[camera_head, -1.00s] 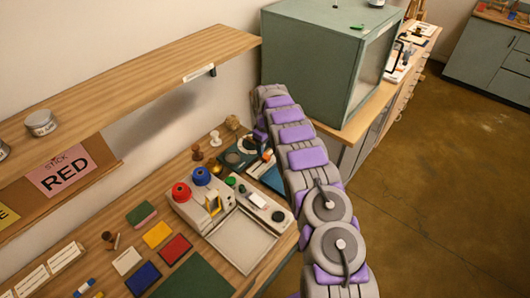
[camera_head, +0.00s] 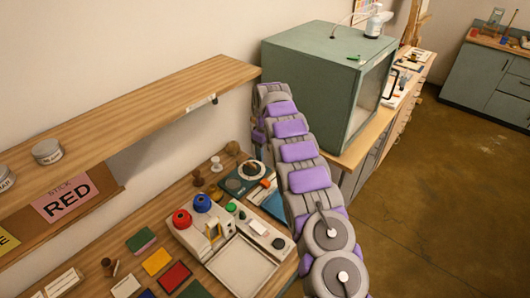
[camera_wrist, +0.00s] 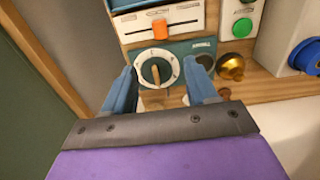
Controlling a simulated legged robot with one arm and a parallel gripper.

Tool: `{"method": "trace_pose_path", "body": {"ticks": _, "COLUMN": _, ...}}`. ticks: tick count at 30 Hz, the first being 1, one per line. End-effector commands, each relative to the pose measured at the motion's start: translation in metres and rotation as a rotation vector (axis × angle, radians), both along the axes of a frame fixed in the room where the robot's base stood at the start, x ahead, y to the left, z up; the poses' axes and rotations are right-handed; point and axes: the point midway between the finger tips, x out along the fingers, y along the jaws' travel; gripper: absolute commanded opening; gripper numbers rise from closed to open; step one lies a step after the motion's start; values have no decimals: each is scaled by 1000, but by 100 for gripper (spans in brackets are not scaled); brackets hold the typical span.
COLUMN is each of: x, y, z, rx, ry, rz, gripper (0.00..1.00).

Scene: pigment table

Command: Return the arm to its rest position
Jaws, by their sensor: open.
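My arm (camera_head: 308,180) is long, grey and purple. In the head view it reaches from the lower right up past the table's right end, beside the green cabinet. My gripper (camera_wrist: 161,84) shows in the wrist view as two blue fingers, apart and with nothing between them. Beyond the fingers is a dark teal panel with a white round dial (camera_wrist: 156,70) and tan knob; I cannot tell the exact gap. In the head view the arm hides most of the gripper.
The green cabinet (camera_head: 308,75) stands close right of the arm's far end. A wooden shelf (camera_head: 130,100) overhangs the table at left. Open floor (camera_head: 420,200) lies to the right.

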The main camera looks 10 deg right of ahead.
Motion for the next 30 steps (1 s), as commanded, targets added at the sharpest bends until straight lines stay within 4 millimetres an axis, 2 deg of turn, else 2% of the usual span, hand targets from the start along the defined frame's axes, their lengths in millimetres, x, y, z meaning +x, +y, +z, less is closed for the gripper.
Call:
{"method": "trace_pose_path", "body": {"ticks": 8, "x": -1, "y": 0, "z": 2, "rx": -1, "ry": 0, "rz": -2, "gripper": 57}}
{"method": "trace_pose_path", "body": {"ticks": 14, "x": -15, "y": -1, "z": 26, "rx": -16, "ry": 7, "rz": -36, "gripper": 57}}
{"method": "trace_pose_path", "body": {"ticks": 23, "x": -59, "y": -1, "z": 80, "rx": -46, "ry": 27, "rz": -132, "gripper": 57}}
{"method": "trace_pose_path", "body": {"ticks": 30, "x": -103, "y": 1, "z": 117, "rx": -61, "ry": 40, "rz": -210, "gripper": 57}}
